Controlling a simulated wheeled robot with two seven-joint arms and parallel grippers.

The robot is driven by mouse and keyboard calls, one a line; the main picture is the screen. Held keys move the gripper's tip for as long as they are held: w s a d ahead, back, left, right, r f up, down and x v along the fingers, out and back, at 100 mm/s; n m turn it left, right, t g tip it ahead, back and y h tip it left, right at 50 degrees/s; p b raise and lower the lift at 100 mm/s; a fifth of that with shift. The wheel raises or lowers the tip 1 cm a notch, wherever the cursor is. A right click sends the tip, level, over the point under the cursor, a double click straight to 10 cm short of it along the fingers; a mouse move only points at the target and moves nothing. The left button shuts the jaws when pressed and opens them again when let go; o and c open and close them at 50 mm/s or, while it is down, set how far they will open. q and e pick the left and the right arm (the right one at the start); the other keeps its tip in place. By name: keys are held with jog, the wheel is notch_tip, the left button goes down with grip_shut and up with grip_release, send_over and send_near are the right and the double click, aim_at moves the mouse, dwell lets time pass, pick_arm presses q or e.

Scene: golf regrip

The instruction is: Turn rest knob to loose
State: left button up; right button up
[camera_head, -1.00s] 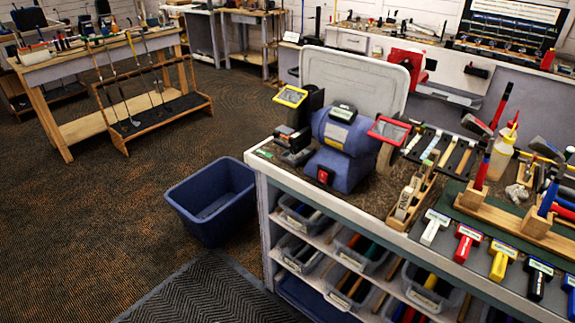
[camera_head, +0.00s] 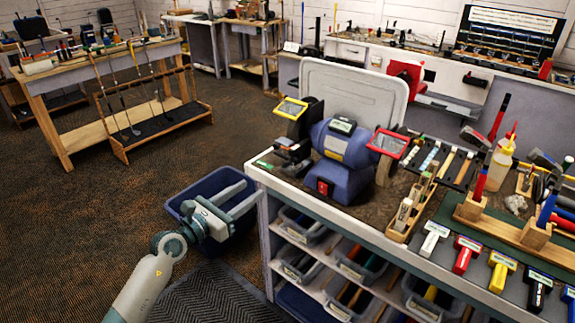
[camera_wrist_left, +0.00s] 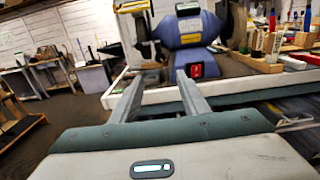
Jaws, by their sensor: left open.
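A blue bench grinder (camera_head: 342,148) with a red switch (camera_head: 323,187) stands at the left end of the workbench. It also shows at the top of the left wrist view (camera_wrist_left: 190,28). A dark rest assembly (camera_head: 290,150) is at its left wheel; I cannot make out a separate rest knob there. My left gripper (camera_head: 252,193) is open and empty, over the blue bin and just left of the bench corner, apart from the grinder. In the left wrist view its two fingers (camera_wrist_left: 157,82) point toward the grinder and bench edge. My right gripper is not in view.
A blue bin (camera_head: 190,205) stands on the floor below my left gripper. The white bench edge (camera_head: 330,213) lies between gripper and grinder. Wooden blocks (camera_head: 405,212) and several coloured-handled tools (camera_head: 465,253) fill the bench to the right. Open floor (camera_head: 75,230) lies left.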

aim_at(292, 161)
pick_arm(q)
jog(key=shift+w, duration=0.1)
jog(key=x, duration=1.7)
jog(key=shift+w+d+f, duration=0.1)
jog(key=shift+c, duration=0.2)
jog(key=c, duration=1)
